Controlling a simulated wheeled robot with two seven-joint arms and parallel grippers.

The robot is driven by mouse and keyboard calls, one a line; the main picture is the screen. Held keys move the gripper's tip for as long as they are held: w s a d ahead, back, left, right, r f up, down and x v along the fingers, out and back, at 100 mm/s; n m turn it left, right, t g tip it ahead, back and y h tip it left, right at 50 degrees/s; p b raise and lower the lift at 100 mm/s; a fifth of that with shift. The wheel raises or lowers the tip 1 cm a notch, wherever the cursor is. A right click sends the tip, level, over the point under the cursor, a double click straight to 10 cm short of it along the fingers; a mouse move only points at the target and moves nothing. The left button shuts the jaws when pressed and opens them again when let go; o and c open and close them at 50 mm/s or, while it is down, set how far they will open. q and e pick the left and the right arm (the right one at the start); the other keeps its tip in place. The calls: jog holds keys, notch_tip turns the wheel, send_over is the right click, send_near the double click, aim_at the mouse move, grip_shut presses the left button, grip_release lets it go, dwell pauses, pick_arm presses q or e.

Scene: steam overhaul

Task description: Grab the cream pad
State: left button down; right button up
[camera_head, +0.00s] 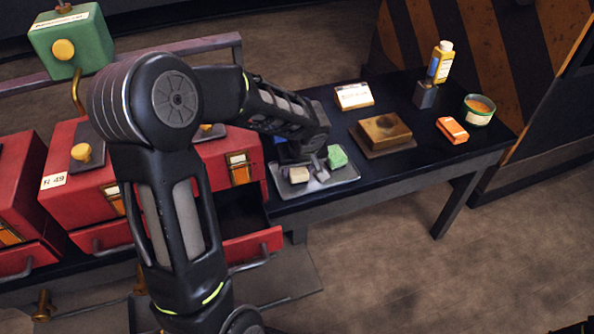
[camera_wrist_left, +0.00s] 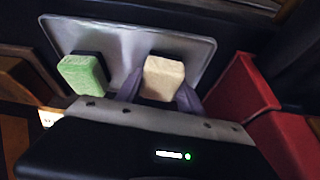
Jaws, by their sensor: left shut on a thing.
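The cream pad (camera_head: 298,175) is a small pale block at the front left of a grey metal tray (camera_head: 345,178) on the dark table. My left gripper (camera_head: 304,168) reaches down over the tray and is shut on the cream pad. In the left wrist view the cream pad (camera_wrist_left: 164,78) sits between the two grey fingers of the left gripper (camera_wrist_left: 160,92), with the tray (camera_wrist_left: 120,50) behind it. I cannot tell whether the pad touches the tray. A green pad (camera_head: 337,157) lies beside it on the tray. My right gripper is out of view.
Red drawer cabinets (camera_head: 80,185) stand left of the table, one drawer (camera_head: 252,245) open near the tray.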

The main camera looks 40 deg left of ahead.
pick_arm(q)
notch_tip(320, 180, up, 10)
jog(key=shift+r+p, duration=0.1)
jog(key=shift+p, duration=0.55)
dwell(0.4)
